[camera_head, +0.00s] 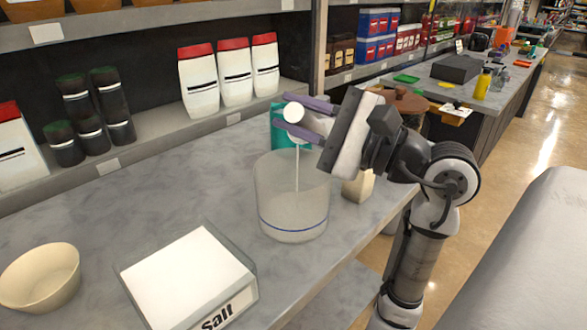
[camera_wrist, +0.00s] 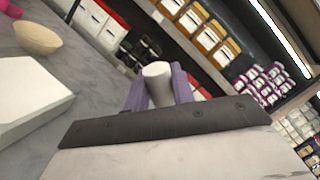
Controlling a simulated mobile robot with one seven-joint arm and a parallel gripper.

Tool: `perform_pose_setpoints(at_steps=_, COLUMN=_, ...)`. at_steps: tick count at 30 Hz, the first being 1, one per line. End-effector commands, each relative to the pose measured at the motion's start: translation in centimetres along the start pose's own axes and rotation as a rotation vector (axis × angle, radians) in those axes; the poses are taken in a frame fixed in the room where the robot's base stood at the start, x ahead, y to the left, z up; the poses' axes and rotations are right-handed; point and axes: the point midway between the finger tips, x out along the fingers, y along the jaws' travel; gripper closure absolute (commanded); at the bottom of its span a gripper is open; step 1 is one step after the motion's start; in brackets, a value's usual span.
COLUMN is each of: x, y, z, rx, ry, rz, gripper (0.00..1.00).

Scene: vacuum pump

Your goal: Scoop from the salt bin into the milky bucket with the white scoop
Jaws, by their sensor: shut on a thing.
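My gripper (camera_head: 312,118), with purple fingers, is shut on the white scoop (camera_head: 293,113). The scoop is above the milky bucket (camera_head: 290,205), and a thin white stream falls from it into the bucket. The bucket is translucent, with a blue line near its base, and stands upright on the grey counter. In the wrist view the scoop (camera_wrist: 157,72) sits between the purple fingers (camera_wrist: 160,92); its inside is hidden. The salt bin (camera_head: 236,300), labelled "Salt" and showing a flat white top, is at the front, left of the bucket. It also shows in the wrist view (camera_wrist: 28,105).
A cream bowl (camera_head: 40,278) stands left of the salt bin. A teal box (camera_head: 282,128) and a small beige block (camera_head: 358,186) are close behind and beside the bucket. Shelves with white red-capped packs (camera_head: 236,72) and dark jars (camera_head: 88,132) line the back. Bare counter (camera_head: 150,220) lies between.

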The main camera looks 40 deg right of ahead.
Motion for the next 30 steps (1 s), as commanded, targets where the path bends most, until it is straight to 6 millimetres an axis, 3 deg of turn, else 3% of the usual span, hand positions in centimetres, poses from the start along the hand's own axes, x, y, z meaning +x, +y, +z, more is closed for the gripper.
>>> perform_pose_setpoints(at_steps=30, x=-0.4, y=1.7, z=0.2, rx=-0.110, ry=-0.023, rz=-0.002, gripper=1.00)
